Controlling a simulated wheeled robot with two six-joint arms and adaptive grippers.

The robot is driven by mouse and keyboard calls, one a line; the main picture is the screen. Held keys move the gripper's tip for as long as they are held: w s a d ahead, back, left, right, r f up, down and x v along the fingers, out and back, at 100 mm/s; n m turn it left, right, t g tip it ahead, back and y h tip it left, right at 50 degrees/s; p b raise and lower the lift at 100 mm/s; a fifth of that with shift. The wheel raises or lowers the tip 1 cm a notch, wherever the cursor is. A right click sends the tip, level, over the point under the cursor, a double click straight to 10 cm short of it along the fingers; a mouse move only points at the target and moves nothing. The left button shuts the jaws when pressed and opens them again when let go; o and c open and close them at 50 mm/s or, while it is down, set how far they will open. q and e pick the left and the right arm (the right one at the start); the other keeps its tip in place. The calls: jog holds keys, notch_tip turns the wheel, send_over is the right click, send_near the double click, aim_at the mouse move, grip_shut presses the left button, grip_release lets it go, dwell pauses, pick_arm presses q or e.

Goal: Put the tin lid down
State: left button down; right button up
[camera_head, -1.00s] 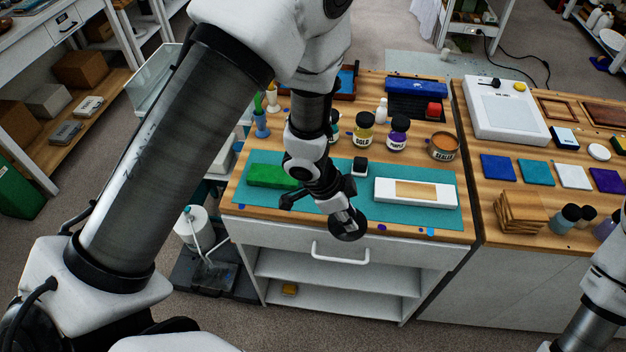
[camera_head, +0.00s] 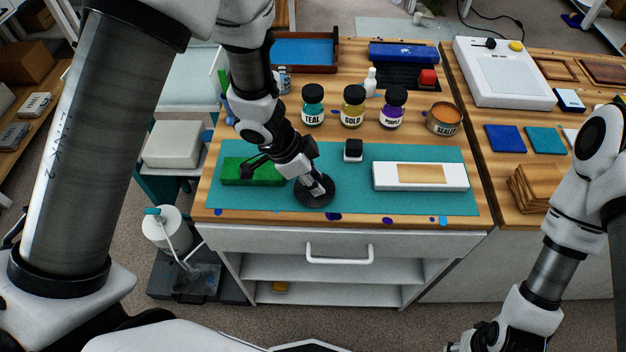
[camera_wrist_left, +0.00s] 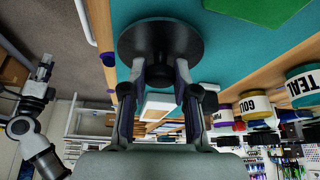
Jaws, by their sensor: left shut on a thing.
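The tin lid (camera_head: 314,202) is a round dark disc. My left gripper (camera_head: 313,184) is shut on it, over the front of the teal mat (camera_head: 350,208), between the green block and the white block. Whether the lid touches the mat, I cannot tell. In the left wrist view the lid (camera_wrist_left: 160,30) spans the tips of my left gripper (camera_wrist_left: 162,70). The sealer tin (camera_head: 445,120) stands open at the right rear, orange inside. My right gripper (camera_head: 470,340) is small at the bottom edge, away from the bench; its jaws are unclear.
A green block (camera_head: 240,171) lies left of the lid, a white block with a tan panel (camera_head: 420,176) right. A small black-topped item (camera_head: 353,151) stands behind. Teal (camera_head: 312,108), gold (camera_head: 353,108) and purple (camera_head: 392,110) jars stand beyond the mat. The mat's front middle is clear.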

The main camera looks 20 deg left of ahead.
pick_arm(q)
jog(key=shift+f, duration=0.1)
jog(key=c, duration=0.9)
grip_release()
jog(key=shift+r, duration=0.3)
jog(key=p+v, duration=0.5)
jog(key=v, duration=0.6)
jog(key=shift+s+a+r, duration=0.1)
jog(key=shift+a+r, duration=0.15)
jog(key=shift+a, duration=0.05)
